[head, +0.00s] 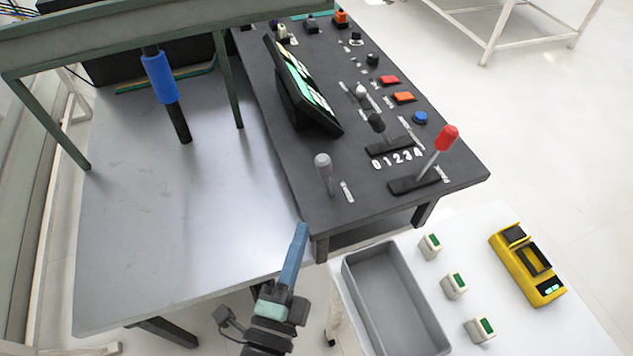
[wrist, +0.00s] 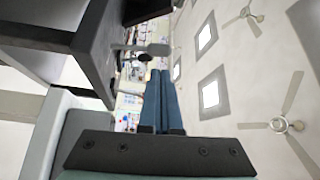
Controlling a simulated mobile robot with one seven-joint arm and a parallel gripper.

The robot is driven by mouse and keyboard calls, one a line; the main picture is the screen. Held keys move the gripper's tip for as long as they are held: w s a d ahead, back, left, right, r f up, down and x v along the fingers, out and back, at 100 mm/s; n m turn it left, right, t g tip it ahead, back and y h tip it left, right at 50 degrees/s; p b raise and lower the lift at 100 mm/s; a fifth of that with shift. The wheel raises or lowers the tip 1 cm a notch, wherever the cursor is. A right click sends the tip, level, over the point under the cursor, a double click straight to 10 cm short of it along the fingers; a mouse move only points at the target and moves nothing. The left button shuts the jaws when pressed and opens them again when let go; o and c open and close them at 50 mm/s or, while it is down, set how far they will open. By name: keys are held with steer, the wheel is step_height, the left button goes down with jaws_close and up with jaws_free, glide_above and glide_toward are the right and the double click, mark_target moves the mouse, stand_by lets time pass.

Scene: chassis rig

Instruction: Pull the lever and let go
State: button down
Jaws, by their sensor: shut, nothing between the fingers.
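The dark console (head: 290,165) carries a lever with a red knob (head: 446,137) leaning right, a grey-knobbed lever (head: 323,163) near its front left corner, and a short black-knobbed lever (head: 376,122) behind a 0-to-4 scale. My gripper (head: 302,228), with blue fingers, is just in front of the console's front left corner, apart from all the levers. In the wrist view its fingers (wrist: 165,74) lie together with nothing between them. A grey knob on a stem (wrist: 157,50) shows beyond their tips in that view, beside the console edge.
A tilted screen (head: 305,90) and coloured buttons (head: 403,97) stand on the console. A white table at front right holds a grey tray (head: 352,285), small green-topped blocks (head: 454,286) and a yellow device (head: 527,265). A blue-sleeved handle (head: 158,77) hangs under the green frame at left.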

mark_target(322, 171)
steer(key=x, duration=1)
steer(key=shift+w, duration=0.1)
steer(key=shift+r+p, duration=0.15)
steer(key=shift+p, duration=0.3)
